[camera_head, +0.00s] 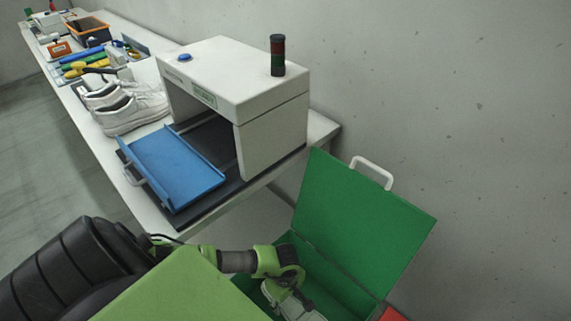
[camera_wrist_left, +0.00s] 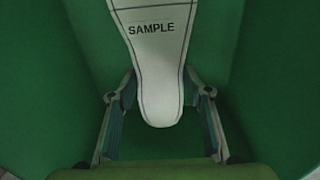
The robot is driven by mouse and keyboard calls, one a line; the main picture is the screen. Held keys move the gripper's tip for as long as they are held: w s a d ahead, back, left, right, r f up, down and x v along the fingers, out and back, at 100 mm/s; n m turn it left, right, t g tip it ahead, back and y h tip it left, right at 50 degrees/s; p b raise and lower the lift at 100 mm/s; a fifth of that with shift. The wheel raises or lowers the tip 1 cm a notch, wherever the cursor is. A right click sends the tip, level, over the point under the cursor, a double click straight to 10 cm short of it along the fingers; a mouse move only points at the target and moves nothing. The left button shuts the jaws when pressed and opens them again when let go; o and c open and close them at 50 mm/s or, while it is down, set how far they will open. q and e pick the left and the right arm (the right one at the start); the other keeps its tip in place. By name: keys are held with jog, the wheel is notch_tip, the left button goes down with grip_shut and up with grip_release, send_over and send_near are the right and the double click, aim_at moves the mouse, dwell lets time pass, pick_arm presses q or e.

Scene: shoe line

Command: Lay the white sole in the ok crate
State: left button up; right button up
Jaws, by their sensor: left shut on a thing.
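The white sole (camera_wrist_left: 160,60), marked SAMPLE, shows in the left wrist view with its rounded end between the fingers of my left gripper (camera_wrist_left: 162,112). My left gripper is shut on it. In the head view my left gripper (camera_head: 288,290) reaches down into the green crate (camera_head: 345,290), and part of the pale sole (camera_head: 300,312) shows below it, cut by the frame's lower edge. The crate's green lid (camera_head: 365,220) stands open. In the wrist view green crate surfaces surround the sole. I cannot tell whether the sole touches the crate floor. My right gripper is not in view.
A white box machine (camera_head: 240,85) with a blue tray (camera_head: 172,165) at its mouth stands on the long bench. White shoes (camera_head: 130,108) and tools lie farther along it. A red edge (camera_head: 392,314) shows right of the green crate. A concrete wall is behind.

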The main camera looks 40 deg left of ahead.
pick_arm(q)
jog(key=shift+f+b, duration=1.85)
jog(key=shift+f, duration=0.5)
jog(key=o, duration=1.4)
jog(key=shift+c, duration=0.2)
notch_tip(320, 180, up, 12)
jog(key=shift+r, duration=0.1)
